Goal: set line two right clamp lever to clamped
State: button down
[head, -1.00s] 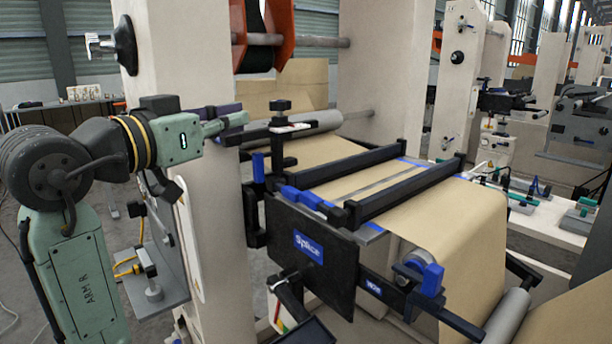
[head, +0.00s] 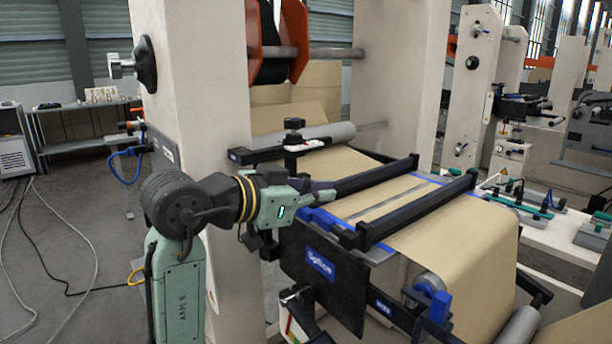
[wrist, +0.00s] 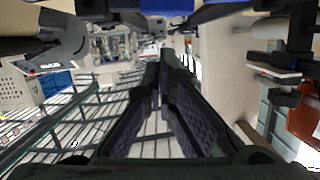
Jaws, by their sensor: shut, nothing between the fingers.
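The splice table (head: 337,278) carries two long black clamp bars across the kraft web, a rear bar (head: 375,177) and a front bar (head: 418,210). My gripper (head: 322,187) is over the table's left edge, close to the left end of the rear bar; touching cannot be told. Its fingers are shut and empty in the wrist view (wrist: 162,70). A blue part (wrist: 165,5) shows at that view's top edge. I cannot tell which part is the right clamp lever or how it is set.
A black knob on a bracket (head: 293,124) stands just behind my gripper. A pale machine upright (head: 185,70) rises behind my arm. A blue roller bracket (head: 437,305) juts out at the table's front. Open floor lies at the left.

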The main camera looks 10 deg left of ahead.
aim_at(317, 214)
jog(key=shift+a+f, duration=0.1)
jog(key=shift+f, duration=1.05)
jog(key=shift+w, duration=0.1)
jog(key=shift+w+a+f+b, duration=0.15)
jog(key=shift+f+b, duration=0.7)
jog(key=shift+f, duration=0.05)
jog(key=shift+r, duration=0.1)
